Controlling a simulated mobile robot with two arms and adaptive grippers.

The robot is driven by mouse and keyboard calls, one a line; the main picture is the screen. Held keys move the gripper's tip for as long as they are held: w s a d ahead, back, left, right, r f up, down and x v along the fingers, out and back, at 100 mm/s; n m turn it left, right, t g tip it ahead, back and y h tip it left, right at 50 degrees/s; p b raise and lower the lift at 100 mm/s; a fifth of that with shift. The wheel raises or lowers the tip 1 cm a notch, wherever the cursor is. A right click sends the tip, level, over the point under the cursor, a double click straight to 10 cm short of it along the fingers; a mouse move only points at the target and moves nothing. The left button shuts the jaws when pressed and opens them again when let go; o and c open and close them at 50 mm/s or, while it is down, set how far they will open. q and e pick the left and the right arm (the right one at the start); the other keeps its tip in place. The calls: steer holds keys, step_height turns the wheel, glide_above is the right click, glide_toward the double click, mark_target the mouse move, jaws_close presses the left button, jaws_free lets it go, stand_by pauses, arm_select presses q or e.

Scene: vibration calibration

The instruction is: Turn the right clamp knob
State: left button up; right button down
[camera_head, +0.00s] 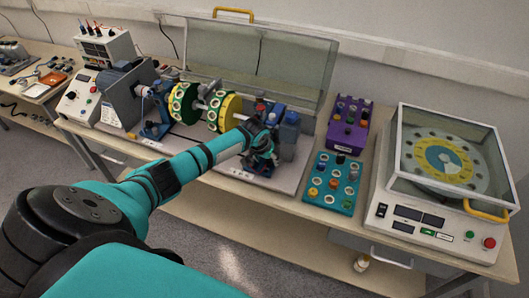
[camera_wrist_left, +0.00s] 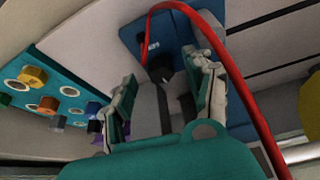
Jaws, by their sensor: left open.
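My left gripper (camera_head: 264,150) reaches in from the left and is at the right bearing support (camera_head: 272,112) of the rotor rig. In the left wrist view the two fingers of my left gripper (camera_wrist_left: 168,92) stand apart, pointing at a blue block (camera_wrist_left: 143,38) with white markings. A dark knob-like part (camera_wrist_left: 161,70) shows between the fingers; I cannot tell whether they touch it. In the head view my gripper hides most of the right clamp knob's area. My right gripper is in neither view.
A red cable (camera_wrist_left: 218,48) arcs close around the gripper. The yellow-rimmed rotor disc (camera_head: 229,112) is just left. A teal tray (camera_head: 332,187) and a purple tray (camera_head: 349,125) lie to the right, beside a covered balancing machine (camera_head: 425,215). A clear guard (camera_head: 262,62) stands behind.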

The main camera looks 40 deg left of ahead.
arm_select(q)
steer(key=v, duration=1.1)
steer(key=shift+s, duration=0.1)
